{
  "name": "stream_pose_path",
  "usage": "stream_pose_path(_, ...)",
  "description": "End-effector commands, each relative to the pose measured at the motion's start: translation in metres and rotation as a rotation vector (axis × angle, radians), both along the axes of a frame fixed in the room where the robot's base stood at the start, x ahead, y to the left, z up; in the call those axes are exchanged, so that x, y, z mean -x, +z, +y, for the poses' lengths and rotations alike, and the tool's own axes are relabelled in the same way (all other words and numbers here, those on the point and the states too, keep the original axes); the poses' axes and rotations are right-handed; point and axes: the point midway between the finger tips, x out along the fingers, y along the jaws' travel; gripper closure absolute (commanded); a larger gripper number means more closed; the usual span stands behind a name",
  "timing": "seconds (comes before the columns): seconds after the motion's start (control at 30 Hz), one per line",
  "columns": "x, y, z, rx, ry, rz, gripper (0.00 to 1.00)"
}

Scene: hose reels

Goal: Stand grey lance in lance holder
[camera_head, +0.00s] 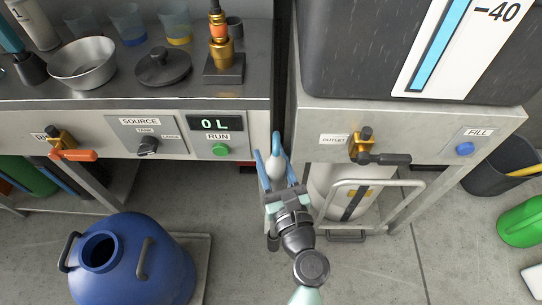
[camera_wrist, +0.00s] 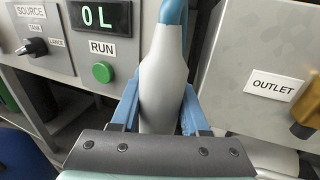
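The grey lance (camera_wrist: 161,85) is between the two blue fingers of my gripper (camera_wrist: 160,108) in the wrist view, with both fingers against its sides. Its blue end (camera_wrist: 173,12) points away from the wrist. In the head view my gripper (camera_head: 272,168) holds the lance (camera_head: 275,172) at the gap between the two steel benches, its blue end (camera_head: 276,142) towards the gap. The far tip is not clear. I cannot tell for sure which fixture is the lance holder; a dark block with a brass and orange fitting (camera_head: 220,48) stands on the left bench.
The left bench carries a steel bowl (camera_head: 84,63), a dark lid (camera_head: 163,68) and a panel with a green RUN button (camera_head: 220,150). The right bench holds a large dark tank (camera_head: 340,50) and an outlet valve (camera_head: 365,148). A blue drum (camera_head: 130,270) stands at lower left.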

Motion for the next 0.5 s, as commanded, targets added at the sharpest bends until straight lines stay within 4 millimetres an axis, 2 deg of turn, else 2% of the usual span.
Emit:
stream_pose_path(0.03, -0.0003, 0.0014, 0.0, -0.001, 0.0, -0.002, 0.48)
stream_pose_path(0.2, -0.0002, 0.0008, 0.0001, 0.0, 0.0, -0.001, 0.2)
stream_pose_path(0.5, 0.0015, -0.0011, -0.0005, 0.0, 0.0, 0.002, 0.2)
